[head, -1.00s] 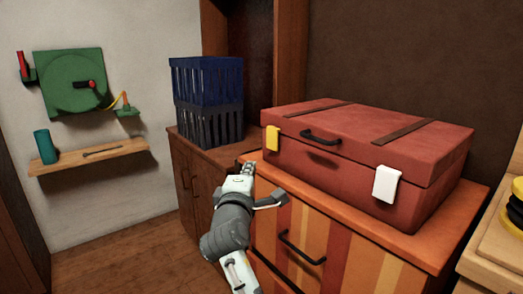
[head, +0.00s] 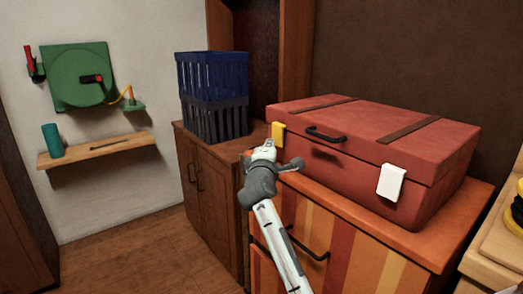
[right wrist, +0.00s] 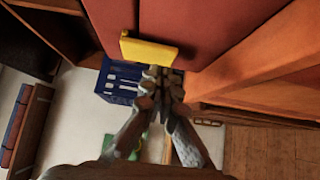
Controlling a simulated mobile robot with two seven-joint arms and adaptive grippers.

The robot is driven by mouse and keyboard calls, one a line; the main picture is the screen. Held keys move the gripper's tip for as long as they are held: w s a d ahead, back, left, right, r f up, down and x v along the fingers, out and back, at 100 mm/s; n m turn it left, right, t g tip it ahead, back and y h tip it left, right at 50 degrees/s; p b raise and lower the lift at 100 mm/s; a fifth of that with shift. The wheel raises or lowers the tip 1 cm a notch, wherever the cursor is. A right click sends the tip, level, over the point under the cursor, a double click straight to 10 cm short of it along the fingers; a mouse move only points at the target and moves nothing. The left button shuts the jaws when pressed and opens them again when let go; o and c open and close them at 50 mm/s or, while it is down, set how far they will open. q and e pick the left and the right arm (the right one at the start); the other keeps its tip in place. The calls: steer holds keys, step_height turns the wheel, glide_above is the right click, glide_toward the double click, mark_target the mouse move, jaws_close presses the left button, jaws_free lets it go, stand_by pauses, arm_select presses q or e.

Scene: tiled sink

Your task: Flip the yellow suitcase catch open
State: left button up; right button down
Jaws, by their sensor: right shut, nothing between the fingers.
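The red suitcase (head: 340,170) lies closed on the orange striped cabinet. Its yellow catch (head: 278,134) is at the left end of the front face. In the right wrist view the yellow catch (right wrist: 150,52) is a flat bar against the red case. My right gripper (head: 266,147) is just below and left of the catch in the head view. In the right wrist view the fingertips of my right gripper (right wrist: 162,72) are together and empty, close to the catch's lower edge; I cannot tell whether they touch. My left gripper is not in view.
The suitcase also has a white catch (head: 391,182) and a black handle (head: 325,134). Blue and dark crates (head: 212,95) stand on the brown cabinet (head: 215,180) to the left. The orange cabinet's top (head: 425,240) has a narrow free strip in front of the suitcase.

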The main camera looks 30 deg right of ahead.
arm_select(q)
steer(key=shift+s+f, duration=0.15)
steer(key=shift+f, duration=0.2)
arm_select(e)
steer(key=shift+d, duration=0.35)
steer(key=shift+f, duration=0.1)
steer(key=shift+d+n+t+b, duration=0.3)
steer(key=shift+d+b, duration=0.1)
steer(key=shift+b, duration=0.1)
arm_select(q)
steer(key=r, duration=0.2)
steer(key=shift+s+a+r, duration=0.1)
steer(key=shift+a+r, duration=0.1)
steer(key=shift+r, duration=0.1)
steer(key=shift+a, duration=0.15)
arm_select(e)
steer(key=shift+a+f, duration=0.15)
